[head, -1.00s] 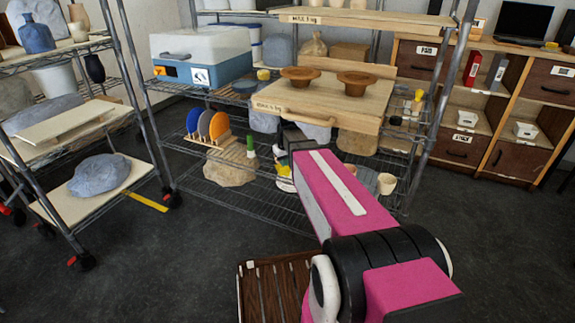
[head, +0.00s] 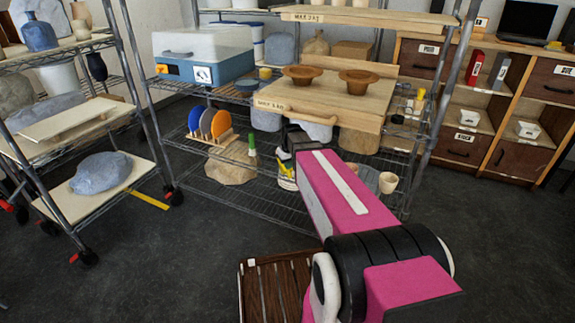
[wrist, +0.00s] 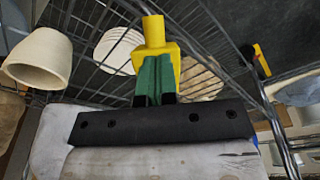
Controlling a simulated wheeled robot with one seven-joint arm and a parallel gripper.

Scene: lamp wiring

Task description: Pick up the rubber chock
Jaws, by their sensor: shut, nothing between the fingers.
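My gripper (wrist: 154,28) is in the middle of the wrist view, its green and yellow fingers together with nothing between them. Its black bar and pale hand fill the bottom of that view. In the head view my gripper (head: 286,170) hangs small at the far end of my pink arm, in front of the wire rack's lower part, and its fingers are hard to make out. I cannot pick out the rubber chock for certain in either view; it may be hidden or too small.
The wire rack (head: 190,203) holds pots (head: 388,182), coloured discs in a wooden holder (head: 221,124) and a wooden board with two brown bowls (head: 302,76). A rolling shelf with a grey stone (head: 100,172) stands left. A yellow strip (head: 150,201) lies on open dark floor.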

